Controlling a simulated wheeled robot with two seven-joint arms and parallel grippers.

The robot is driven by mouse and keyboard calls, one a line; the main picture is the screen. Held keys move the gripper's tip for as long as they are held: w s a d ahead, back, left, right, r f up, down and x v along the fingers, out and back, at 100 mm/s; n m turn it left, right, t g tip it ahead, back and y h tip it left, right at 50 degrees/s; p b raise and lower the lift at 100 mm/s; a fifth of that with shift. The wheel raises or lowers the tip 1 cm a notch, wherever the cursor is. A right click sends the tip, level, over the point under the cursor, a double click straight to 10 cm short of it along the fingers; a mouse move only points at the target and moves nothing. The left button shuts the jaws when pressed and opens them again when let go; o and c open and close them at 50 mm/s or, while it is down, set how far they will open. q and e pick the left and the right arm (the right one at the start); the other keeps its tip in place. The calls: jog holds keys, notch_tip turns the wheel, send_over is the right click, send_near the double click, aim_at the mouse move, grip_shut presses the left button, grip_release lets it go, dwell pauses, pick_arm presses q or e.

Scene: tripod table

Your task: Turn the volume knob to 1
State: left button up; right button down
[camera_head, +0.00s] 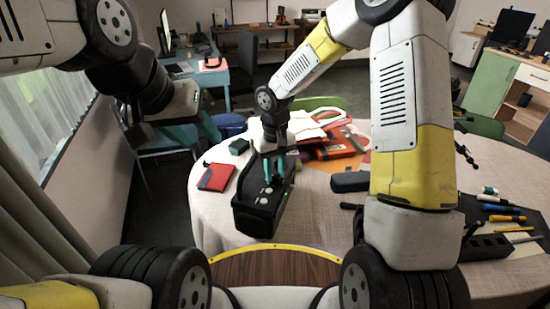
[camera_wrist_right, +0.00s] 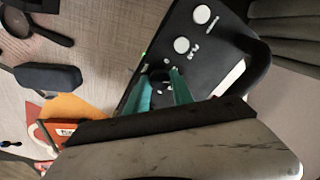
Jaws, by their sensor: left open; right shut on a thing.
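A black box-shaped device (camera_head: 258,216) with a handle stands near the front left of the round table. Its top panel (camera_wrist_right: 222,50) shows two white round knobs (camera_wrist_right: 181,45) and small white markings in the right wrist view. My right gripper (camera_head: 273,172) points down onto this panel; its teal fingertips (camera_wrist_right: 160,76) close around a small dark knob, mostly hidden between them. The knob's pointer and the number it stands at cannot be read. My left gripper (camera_head: 207,132) is open and empty, left of the table and away from the device.
A red book (camera_head: 216,177) lies left of the device. Orange and red items (camera_head: 338,145) and a white bag lie behind it. A dark case (camera_head: 350,182) lies to its right, with several tools (camera_head: 505,218) farther right. The table's front left is clear.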

aim_at(275, 175)
jog(key=n, duration=0.5)
jog(key=shift+r, duration=0.1)
jog(key=shift+n, duration=0.3)
dwell(0.4)
jog(key=c, duration=1.1)
grip_release()
notch_tip(275, 175, up, 8)
jog(key=shift+f, duration=0.15)
